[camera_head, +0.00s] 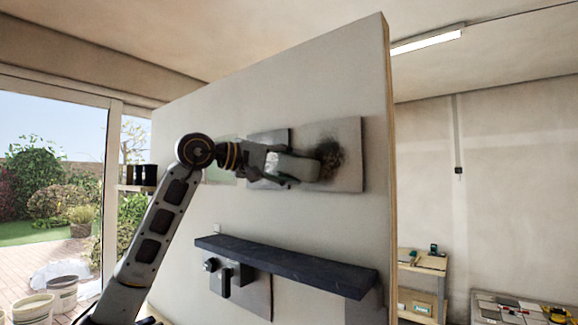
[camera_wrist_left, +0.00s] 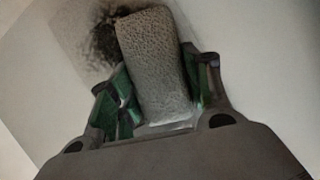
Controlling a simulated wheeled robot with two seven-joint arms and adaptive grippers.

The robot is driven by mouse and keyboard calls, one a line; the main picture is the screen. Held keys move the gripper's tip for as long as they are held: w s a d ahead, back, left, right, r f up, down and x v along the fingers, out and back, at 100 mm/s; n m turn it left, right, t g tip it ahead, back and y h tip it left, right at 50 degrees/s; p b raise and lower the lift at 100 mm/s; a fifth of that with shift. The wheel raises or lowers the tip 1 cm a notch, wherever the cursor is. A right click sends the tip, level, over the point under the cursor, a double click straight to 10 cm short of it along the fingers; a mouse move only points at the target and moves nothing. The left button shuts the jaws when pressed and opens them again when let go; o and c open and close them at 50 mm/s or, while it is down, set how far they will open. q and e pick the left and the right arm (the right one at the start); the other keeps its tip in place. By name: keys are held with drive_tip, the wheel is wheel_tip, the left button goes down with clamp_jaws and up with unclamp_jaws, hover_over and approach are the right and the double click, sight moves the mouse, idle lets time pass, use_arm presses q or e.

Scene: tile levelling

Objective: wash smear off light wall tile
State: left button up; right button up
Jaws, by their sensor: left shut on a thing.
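A light square tile (camera_head: 350,172) is on the upright wall panel. A dark, blotchy smear (camera_head: 329,156) marks its middle; the smear also shows in the left wrist view (camera_wrist_left: 104,38), partly hidden behind a sponge. My left gripper (camera_head: 284,172) is in front of the panel. It is shut on the grey, porous sponge (camera_wrist_left: 154,62), whose far end points at the tile and overlaps the smear. I cannot tell whether the sponge touches the tile. My right gripper is not in view.
A darker tile (camera_head: 270,140) is beside the light tile, partly behind my arm. A dark shelf (camera_head: 285,265) sticks out from the panel below, with dark fittings (camera_head: 228,276) under it. Buckets (camera_head: 62,293) stand at the lower left. The panel's right edge (camera_head: 387,150) is close to the tile.

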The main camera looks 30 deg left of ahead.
sight(296, 164)
use_arm(q)
drive_tip(key=shift+w, duration=0.4)
drive_tip(key=shift+w+p, duration=0.25)
drive_tip(key=shift+p, duration=0.05)
idle(0.4)
drive_tip(key=shift+d, duration=0.2)
drive_tip(key=shift+s+d+p, duration=0.2)
drive_tip(key=shift+d+p, duration=0.15)
drive_tip(key=shift+d, duration=1.1)
drive_tip(key=shift+d, duration=0.1)
